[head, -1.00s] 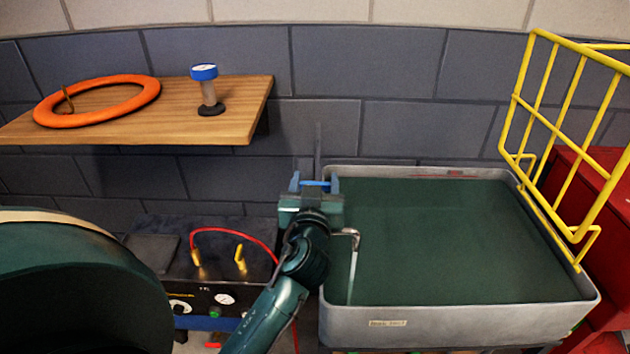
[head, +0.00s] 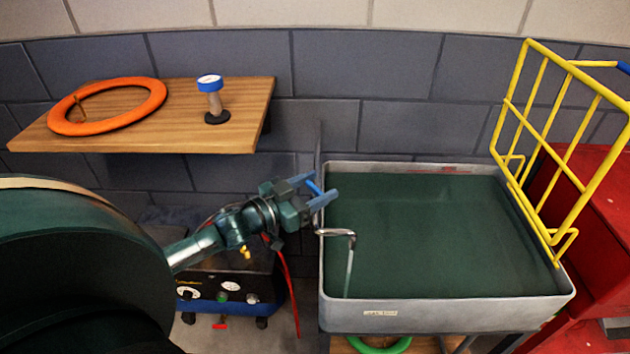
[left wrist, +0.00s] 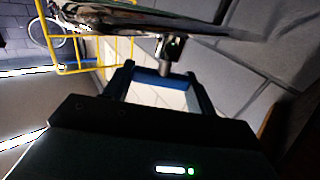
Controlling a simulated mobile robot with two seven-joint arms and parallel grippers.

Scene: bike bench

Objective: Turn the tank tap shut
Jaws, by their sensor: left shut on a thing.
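The tank (head: 450,316) is a grey-rimmed tub of dark green water at the right in the head view. The tap's bent metal spout (head: 336,233) reaches over its left rim, and a thin pale stream (head: 349,272) runs down from it. The tap's blue handle (head: 314,187) lies slanted above the spout. My left gripper (head: 322,186) is shut on this handle, with its fingers pointing right. In the left wrist view the blue handle (left wrist: 163,82) spans between the fingers. The tap's body is mostly hidden behind the gripper. My right gripper is not in view.
A wooden shelf (head: 170,140) holds an orange ring (head: 108,125) and a blue-topped stand (head: 211,97). A yellow rack (head: 518,125) stands at the tank's right by a red cabinet (head: 590,240). A machine with gauges (head: 225,298) and a red hose (head: 287,285) are below my arm.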

